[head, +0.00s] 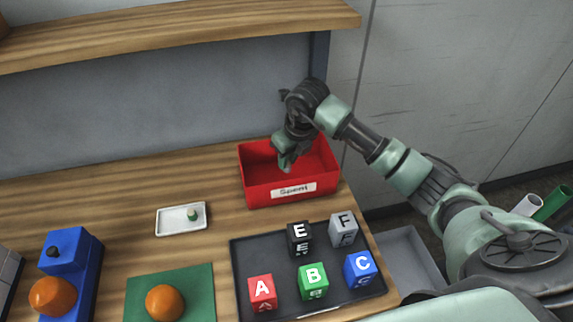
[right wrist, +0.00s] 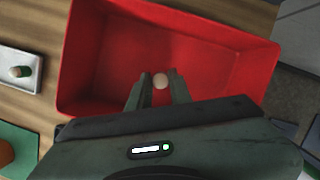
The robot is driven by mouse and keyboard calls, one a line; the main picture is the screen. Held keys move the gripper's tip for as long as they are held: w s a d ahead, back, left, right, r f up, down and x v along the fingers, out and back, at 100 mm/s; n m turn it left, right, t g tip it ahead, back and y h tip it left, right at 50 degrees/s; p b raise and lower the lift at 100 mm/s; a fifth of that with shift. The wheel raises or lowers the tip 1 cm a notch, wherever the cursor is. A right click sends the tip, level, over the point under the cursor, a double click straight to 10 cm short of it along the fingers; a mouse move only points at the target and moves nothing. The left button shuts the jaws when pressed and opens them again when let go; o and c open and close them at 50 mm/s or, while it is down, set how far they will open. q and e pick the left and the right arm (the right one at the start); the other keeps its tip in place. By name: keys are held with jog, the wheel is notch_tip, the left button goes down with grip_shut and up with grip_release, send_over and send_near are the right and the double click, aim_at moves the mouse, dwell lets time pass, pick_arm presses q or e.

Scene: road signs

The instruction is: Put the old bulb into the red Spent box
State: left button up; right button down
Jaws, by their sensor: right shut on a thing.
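The red Spent box (head: 277,195) stands at the back right of the wooden table, its white label facing front. It fills much of the right wrist view (right wrist: 88,62). My right gripper (head: 287,162) points down over the box opening. In the right wrist view my right gripper (right wrist: 160,88) is shut on a small pale round thing, the old bulb (right wrist: 161,80), between its fingertips. Most of the bulb is hidden by the fingers, and in the head view I cannot make it out. My left gripper is not in view.
A white dish (head: 166,221) holds a small green-ended piece (head: 193,214). A dark tray (head: 272,294) holds several lettered cubes. A blue block-like stand (head: 78,262) is at left; a shelf (head: 180,25) hangs above.

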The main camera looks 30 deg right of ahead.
aim_at(288, 169)
jog(key=shift+f, duration=0.35)
jog(key=x, duration=0.2)
jog(key=p+x, duration=0.1)
jog(key=shift+s+d+f, duration=0.15)
jog(key=shift+s, duration=0.1)
jog(key=shift+f, duration=0.3)
jog(key=c, duration=1.3)
grip_release()
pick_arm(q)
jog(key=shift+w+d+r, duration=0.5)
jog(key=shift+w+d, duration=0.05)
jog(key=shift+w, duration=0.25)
